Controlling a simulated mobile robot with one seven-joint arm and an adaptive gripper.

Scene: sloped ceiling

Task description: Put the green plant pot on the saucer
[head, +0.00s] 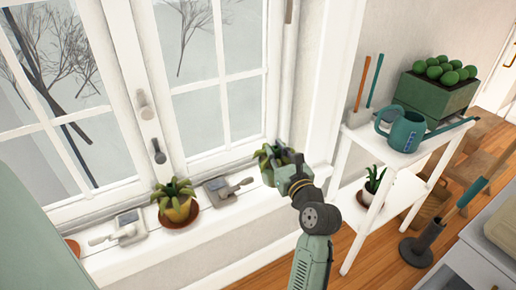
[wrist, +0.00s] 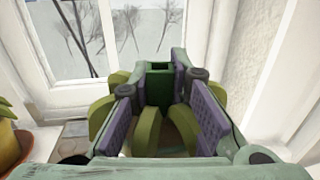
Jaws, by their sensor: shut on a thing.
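A leafy plant (head: 264,156) in a green pot (head: 268,177) is at the right end of the window sill. My gripper (head: 287,170) is shut on the pot and covers part of it. In the wrist view, yellow-green leaves (wrist: 152,120) spread around and between my fingers (wrist: 160,92). I cannot tell whether the pot touches the sill. A terracotta saucer (head: 73,247) shows at the sill's far left, partly hidden by a pale green surface. Another terracotta saucer (head: 192,220) is under a yellowish potted plant (head: 177,206).
A white shelf (head: 362,140) with a watering can (head: 402,130) stands to the right.

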